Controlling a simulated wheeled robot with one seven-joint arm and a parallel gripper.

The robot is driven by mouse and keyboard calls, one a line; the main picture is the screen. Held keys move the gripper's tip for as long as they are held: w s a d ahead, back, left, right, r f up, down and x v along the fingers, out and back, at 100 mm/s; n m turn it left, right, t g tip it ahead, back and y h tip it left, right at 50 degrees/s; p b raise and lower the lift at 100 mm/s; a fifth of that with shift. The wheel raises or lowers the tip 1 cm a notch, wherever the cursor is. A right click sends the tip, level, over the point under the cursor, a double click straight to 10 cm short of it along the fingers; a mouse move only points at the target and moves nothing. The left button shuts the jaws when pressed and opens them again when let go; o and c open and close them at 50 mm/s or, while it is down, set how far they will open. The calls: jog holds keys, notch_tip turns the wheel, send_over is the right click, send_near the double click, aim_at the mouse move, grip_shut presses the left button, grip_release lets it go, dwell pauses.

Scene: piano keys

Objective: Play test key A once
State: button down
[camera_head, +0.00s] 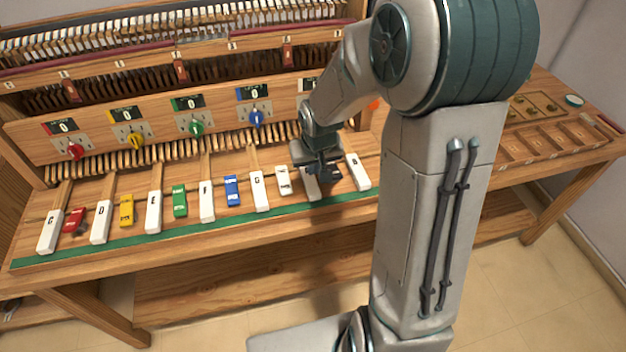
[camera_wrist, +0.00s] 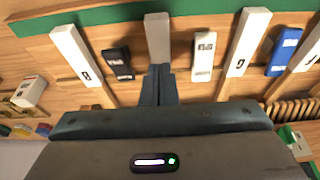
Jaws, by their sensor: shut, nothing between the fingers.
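The white key between the small white key and the dark key, where A falls in the row, shows in the head view (camera_head: 311,188) partly behind my gripper (camera_head: 318,170). In the wrist view that key (camera_wrist: 158,36) stands straight ahead of my gripper fingertips (camera_wrist: 158,70), looks shaded grey, and its letter is not visible. My fingers are shut together with nothing between them, over the near part of this key in the wrist view. I cannot tell whether they touch it.
The G key (camera_head: 259,191) and a small white key (camera_head: 283,181) lie to the left. A dark key (camera_wrist: 118,63) and the B key (camera_head: 357,171) lie on the other side. Dials with displays, such as a blue dial (camera_head: 257,118), rise behind. A green strip (camera_head: 150,238) runs along the front.

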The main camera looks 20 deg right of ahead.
aim_at(312, 188)
jog(key=x, duration=0.3)
jog(key=s+x, duration=0.1)
jog(key=x, duration=0.2)
jog(key=shift+s+f, duration=0.15)
jog(key=shift+f, duration=0.05)
jog(key=shift+s+f+b, duration=0.1)
jog(key=shift+f+b, duration=0.6)
jog(key=shift+r, duration=0.25)
jog(key=shift+r+p, duration=0.7)
jog(key=shift+r, duration=0.05)
